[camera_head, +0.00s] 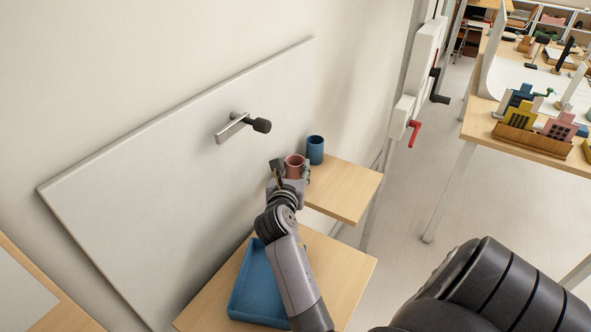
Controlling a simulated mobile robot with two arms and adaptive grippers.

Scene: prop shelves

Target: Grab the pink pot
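The pink pot (294,161) stands upright, apparently on a small wooden shelf, beside a blue pot (315,150). My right gripper (292,170) reaches it from the near side, with one finger on the pot's left and the other on its right. The pot's lower part is hidden by the gripper. Whether the fingers press on the pot is too small to tell. My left gripper is not in view.
The blue pot stands close behind and right of the pink one. A lower wooden surface (340,275) holds a blue tray (256,285) under my arm. A grey wall panel (160,170) with a protruding bracket (233,127) rises at left. A table (482,125) with props stands at right.

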